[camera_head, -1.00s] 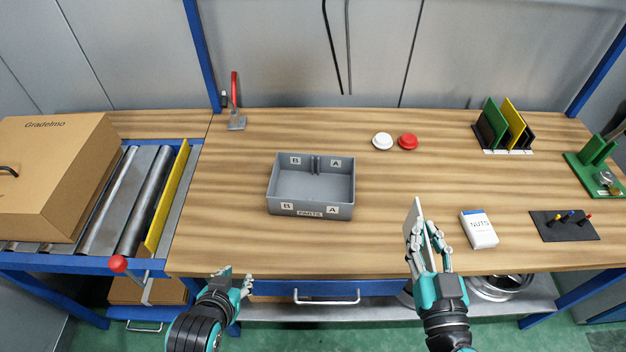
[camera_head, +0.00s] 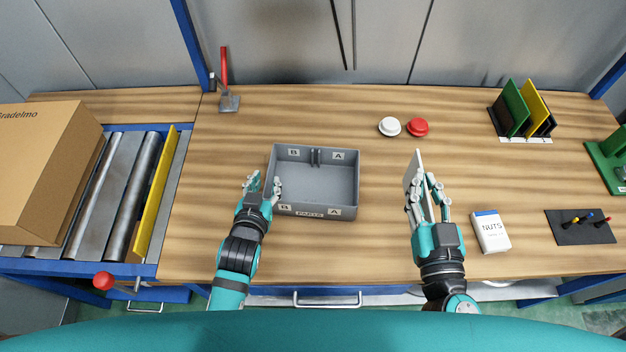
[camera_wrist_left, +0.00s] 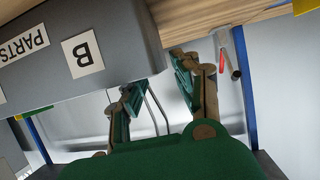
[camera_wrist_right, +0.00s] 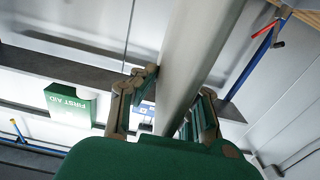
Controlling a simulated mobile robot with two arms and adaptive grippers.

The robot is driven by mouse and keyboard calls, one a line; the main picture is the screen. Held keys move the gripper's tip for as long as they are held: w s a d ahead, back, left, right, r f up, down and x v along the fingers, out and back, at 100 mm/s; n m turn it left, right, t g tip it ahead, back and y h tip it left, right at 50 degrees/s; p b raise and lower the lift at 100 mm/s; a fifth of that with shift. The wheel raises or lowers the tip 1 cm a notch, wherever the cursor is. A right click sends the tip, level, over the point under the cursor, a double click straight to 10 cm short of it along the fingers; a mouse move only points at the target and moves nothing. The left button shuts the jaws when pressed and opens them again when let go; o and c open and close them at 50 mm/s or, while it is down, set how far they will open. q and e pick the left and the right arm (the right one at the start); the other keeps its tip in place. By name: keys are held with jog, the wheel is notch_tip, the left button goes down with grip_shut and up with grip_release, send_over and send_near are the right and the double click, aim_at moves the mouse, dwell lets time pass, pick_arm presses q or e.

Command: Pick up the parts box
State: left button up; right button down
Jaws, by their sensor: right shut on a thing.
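The parts box (camera_head: 318,212) is a grey open tray on the wooden bench, with A and B labels and a PARTS label on its front; it looks empty. My left gripper (camera_head: 264,184) is open at the box's left side, its fingers apart and close to the front left corner. In the left wrist view the box (camera_wrist_left: 110,25) fills the upper left, near the fingers (camera_wrist_left: 155,80); I cannot tell whether they touch it. My right gripper (camera_head: 428,193) is shut on a thin white panel (camera_head: 414,172), held upright right of the box; the panel also shows in the right wrist view (camera_wrist_right: 190,60).
A white NUTS box (camera_head: 491,232) and a dark mat with pegs (camera_head: 566,238) lie at the right. White (camera_head: 390,127) and red (camera_head: 418,127) round buttons stand behind. A roller conveyor (camera_head: 100,200) with a cardboard box (camera_head: 45,165) is at the left.

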aim_at(269, 169)
pick_arm(q)
jog(key=shift+w+p, duration=0.3)
jog(key=shift+w, duration=0.45)
pick_arm(e)
jog(key=shift+r, duration=0.4)
pick_arm(q)
jog(key=p+x, duration=0.1)
jog(key=x, duration=0.2)
jog(key=shift+w, duration=0.1)
pick_arm(e)
jog(key=shift+s+r, duration=0.1)
jog(key=shift+r, duration=0.35)
pick_arm(q)
jog(key=shift+w+f, duration=0.25)
jog(key=shift+w, duration=0.15)
jog(key=shift+s, duration=0.1)
jog(key=shift+c, duration=0.2)
jog(key=shift+c, duration=1)
grip_shut()
jog(key=shift+r, duration=0.1)
